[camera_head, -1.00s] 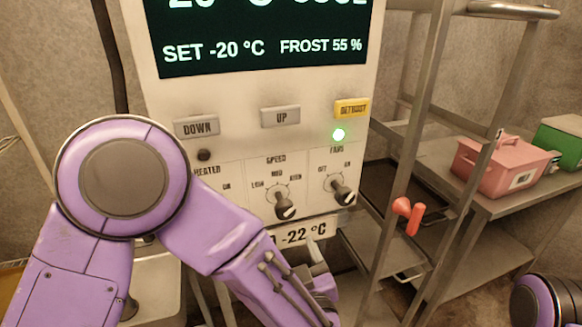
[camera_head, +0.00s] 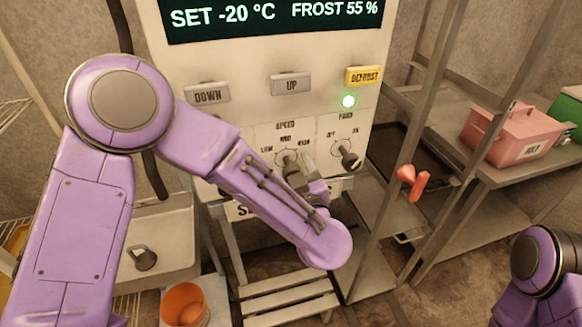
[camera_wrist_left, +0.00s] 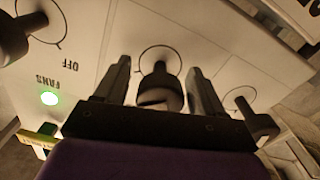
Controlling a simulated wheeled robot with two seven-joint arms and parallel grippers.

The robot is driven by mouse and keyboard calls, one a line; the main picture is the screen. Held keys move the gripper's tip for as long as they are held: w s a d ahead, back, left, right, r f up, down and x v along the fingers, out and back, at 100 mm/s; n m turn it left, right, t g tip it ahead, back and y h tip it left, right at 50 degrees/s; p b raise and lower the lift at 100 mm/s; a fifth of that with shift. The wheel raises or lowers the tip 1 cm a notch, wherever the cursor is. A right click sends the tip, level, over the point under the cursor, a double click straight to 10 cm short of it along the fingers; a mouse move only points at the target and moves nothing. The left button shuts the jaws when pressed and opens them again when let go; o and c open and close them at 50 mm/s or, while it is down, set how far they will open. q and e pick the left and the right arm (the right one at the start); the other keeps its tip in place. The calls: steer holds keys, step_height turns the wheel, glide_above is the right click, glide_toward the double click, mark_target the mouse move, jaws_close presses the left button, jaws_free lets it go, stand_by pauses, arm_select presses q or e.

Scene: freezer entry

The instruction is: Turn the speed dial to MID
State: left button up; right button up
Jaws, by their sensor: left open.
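The speed dial (camera_head: 287,158) is a dark knob on the white control panel (camera_head: 240,120), under the SPEED label with LOW, MID and HIGH marks around it. My left gripper (camera_head: 297,172) is at this dial and partly hides it in the head view. In the left wrist view, the speed dial (camera_wrist_left: 160,88) stands between the two open fingers of my left gripper (camera_wrist_left: 161,75), with a gap on each side. I cannot tell clearly which mark the dial points to. My right gripper is out of view; only part of my right arm shows at the lower right.
The fans knob (camera_head: 350,160) is close right of the speed dial, below a lit green lamp (camera_head: 348,101). DOWN (camera_head: 207,94), UP (camera_head: 290,84) and DEFROST (camera_head: 362,76) buttons sit above. A metal rack (camera_head: 490,180) with a pink box (camera_head: 515,135) stands right.

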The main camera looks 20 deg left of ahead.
arm_select(q)
steer(key=c, duration=1)
steer(key=shift+c, duration=0.2)
steer(key=shift+n, duration=0.4)
steer(key=n+b, duration=0.2)
steer(key=n, duration=0.2)
steer(key=shift+f+n, duration=0.15)
steer(key=shift+n, duration=0.15)
steer(key=shift+n+b, duration=1.25)
steer(key=shift+n, duration=0.95)
steer(key=o, duration=1)
steer(key=shift+o, duration=0.2)
